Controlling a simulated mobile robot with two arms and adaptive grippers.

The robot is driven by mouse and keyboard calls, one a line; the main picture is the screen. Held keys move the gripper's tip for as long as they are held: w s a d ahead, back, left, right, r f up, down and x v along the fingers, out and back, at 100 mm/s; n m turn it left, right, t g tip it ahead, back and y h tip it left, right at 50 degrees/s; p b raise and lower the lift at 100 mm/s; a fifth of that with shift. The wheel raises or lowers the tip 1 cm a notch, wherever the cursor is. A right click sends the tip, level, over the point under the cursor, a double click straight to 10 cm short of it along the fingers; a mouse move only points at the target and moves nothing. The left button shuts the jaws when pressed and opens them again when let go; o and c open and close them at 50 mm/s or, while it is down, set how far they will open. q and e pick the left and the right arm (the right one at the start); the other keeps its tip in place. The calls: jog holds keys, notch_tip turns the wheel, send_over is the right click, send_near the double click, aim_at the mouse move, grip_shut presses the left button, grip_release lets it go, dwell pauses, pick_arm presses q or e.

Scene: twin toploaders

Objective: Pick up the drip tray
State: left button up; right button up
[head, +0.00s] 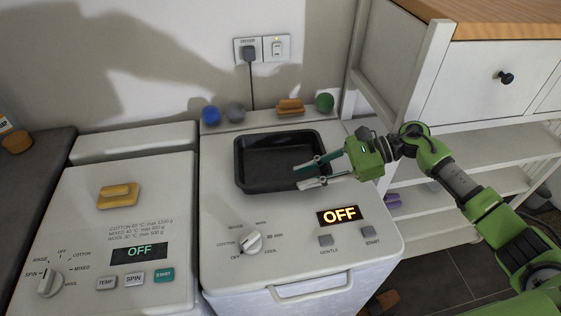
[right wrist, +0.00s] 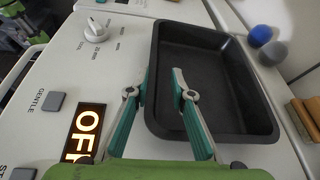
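The drip tray is a black rectangular tray (head: 240,175) lying on top of the right-hand white machine, and it looks empty. It also shows large in the right wrist view (right wrist: 205,40). My right gripper (head: 302,177) reaches in from the right at the tray's front right side. Its two fingers are apart with nothing between them but part of the tray's near rim in the right wrist view (right wrist: 155,82). One finger overlaps the tray's inside, the other is outside the rim. I cannot tell whether they touch it. My left gripper is not in view.
The right machine has a lit OFF display (head: 339,215) and a knob (head: 251,243). Behind the tray stand a blue ball (head: 211,115), a grey ball (head: 235,112), an orange-brown block (head: 290,106) and a green ball (head: 324,102). A shelf unit (head: 440,120) stands at the right.

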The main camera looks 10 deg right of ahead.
aim_at(291, 182)
jog(key=p+x, duration=0.1)
jog(key=x, duration=0.1)
jog(key=p+x, duration=0.1)
jog(key=x, duration=0.1)
jog(key=shift+s+a+p, duration=0.15)
jog(key=shift+s+p, duration=0.2)
jog(key=shift+a+f, duration=0.15)
jog(key=shift+a, duration=0.15)
jog(key=shift+w+f, duration=0.1)
jog(key=shift+f, duration=0.05)
grip_shut()
